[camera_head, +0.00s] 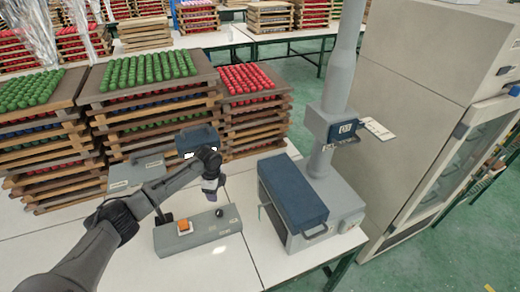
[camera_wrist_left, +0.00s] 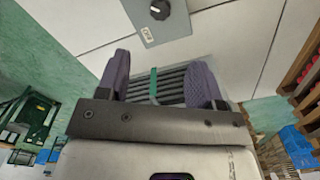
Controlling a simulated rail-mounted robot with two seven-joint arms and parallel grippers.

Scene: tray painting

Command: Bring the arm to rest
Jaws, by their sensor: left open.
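My left arm reaches in from the lower left in the head view. Its gripper (camera_head: 211,186) hangs above the white table, just behind the grey control box (camera_head: 190,238) with an orange button and a black knob. In the left wrist view the two purplish fingers of the gripper (camera_wrist_left: 162,78) stand wide apart. Nothing is held between them. A grey ribbed surface with a green strip (camera_wrist_left: 153,85) shows beyond the gap; I cannot tell what it belongs to. Part of a grey box with a black knob (camera_wrist_left: 158,12) shows at the top there. My right gripper is not in view.
Stacked wooden trays of green pieces (camera_head: 150,72) and red pieces (camera_head: 247,80) stand behind the gripper. A blue-topped machine (camera_head: 292,192) with a grey column (camera_head: 342,75) stands to the right. A large beige cabinet (camera_head: 420,70) is farther right. Bare white table (camera_head: 262,245) lies beside the control box.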

